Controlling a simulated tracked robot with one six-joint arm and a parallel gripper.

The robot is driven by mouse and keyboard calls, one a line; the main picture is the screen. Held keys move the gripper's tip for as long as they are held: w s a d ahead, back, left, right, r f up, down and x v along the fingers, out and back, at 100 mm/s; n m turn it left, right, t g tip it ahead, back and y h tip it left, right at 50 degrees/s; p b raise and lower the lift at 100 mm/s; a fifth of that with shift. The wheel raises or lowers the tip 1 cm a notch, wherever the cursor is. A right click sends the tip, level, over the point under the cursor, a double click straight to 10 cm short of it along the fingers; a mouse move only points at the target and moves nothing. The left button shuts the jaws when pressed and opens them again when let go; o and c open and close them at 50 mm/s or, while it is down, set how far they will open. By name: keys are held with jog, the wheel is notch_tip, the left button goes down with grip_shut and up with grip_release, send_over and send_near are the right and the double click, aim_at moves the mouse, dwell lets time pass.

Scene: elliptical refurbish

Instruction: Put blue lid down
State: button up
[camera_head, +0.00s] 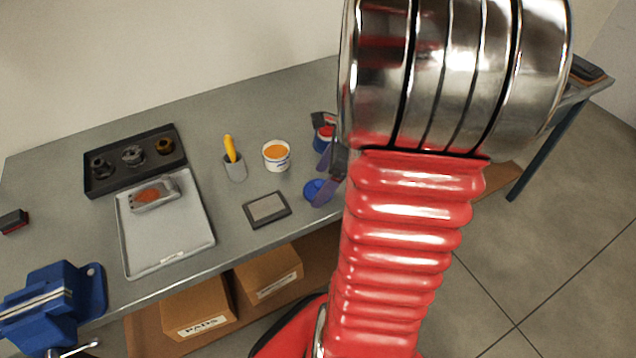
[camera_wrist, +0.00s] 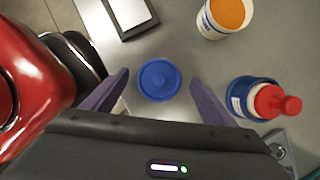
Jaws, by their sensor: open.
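The blue lid (camera_wrist: 159,80) is a round disc lying on the grey workbench, seen in the wrist view between my two fingers. In the head view the lid (camera_head: 314,190) shows partly, beside my fingers. My gripper (camera_wrist: 160,92) is open, with a purple finger on each side of the lid and a visible gap to each. In the head view my gripper (camera_head: 326,176) is partly hidden by my red arm. A blue jar with a red top (camera_wrist: 262,100) stands to the right of the lid in the wrist view.
An open white tub with orange contents (camera_head: 276,155) stands near the lid. A dark-framed grey pad (camera_head: 267,209) lies close by.

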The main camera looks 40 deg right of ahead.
jog(key=v, duration=1.1)
dwell(0.4)
jog(key=a+r+n+t+h, duration=0.1)
jog(key=a+r+n, duration=0.1)
jog(key=a+n, duration=1.1)
jog(key=a+r+n+t+h, duration=0.1)
jog(key=a+r+n, duration=0.2)
jog(key=a+n, duration=1.1)
jog(key=shift+r+n+h, duration=0.25)
jog(key=shift+n+h, duration=0.15)
jog(key=shift+n, duration=0.1)
jog(key=shift+a, duration=0.1)
